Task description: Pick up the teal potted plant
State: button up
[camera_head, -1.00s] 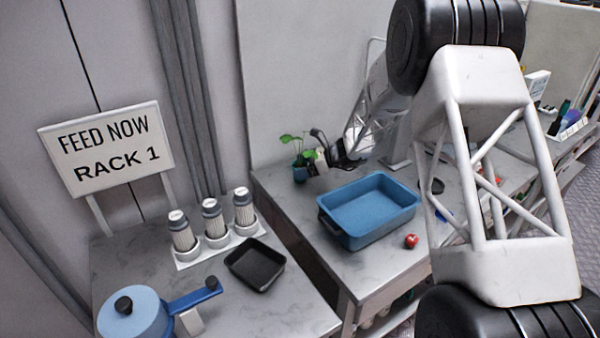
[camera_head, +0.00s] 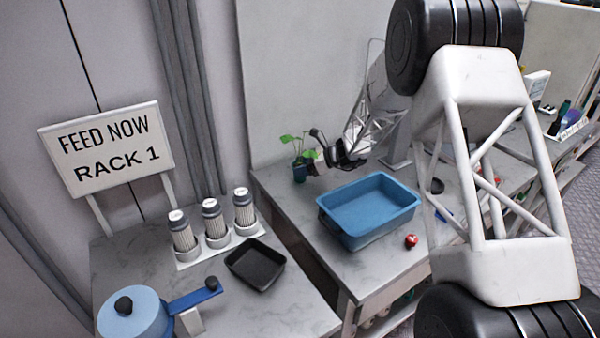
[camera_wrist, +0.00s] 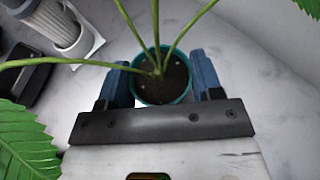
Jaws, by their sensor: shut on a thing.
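The teal potted plant (camera_head: 299,171) stands on the far left part of the grey marble table, near the wall. It has several green stems and leaves. In the wrist view the round teal pot (camera_wrist: 163,76) with dark soil sits between the two blue finger pads of my gripper (camera_wrist: 165,82). The pads press on both sides of the pot, so my gripper is shut on it. In the head view my gripper (camera_head: 318,163) reaches the plant from the right. I cannot tell whether the pot's base touches the table.
A blue tray (camera_head: 340,226) stands in front of the plant, with a red fruit (camera_head: 411,241) beside it. The left table holds several items: a white rack with three grey-capped bottles (camera_head: 211,221), a black dish (camera_head: 255,279) and a blue pot (camera_head: 134,318).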

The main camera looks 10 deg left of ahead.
aim_at(301, 164)
jog(key=shift+r, duration=0.1)
jog(key=shift+r, duration=4.95)
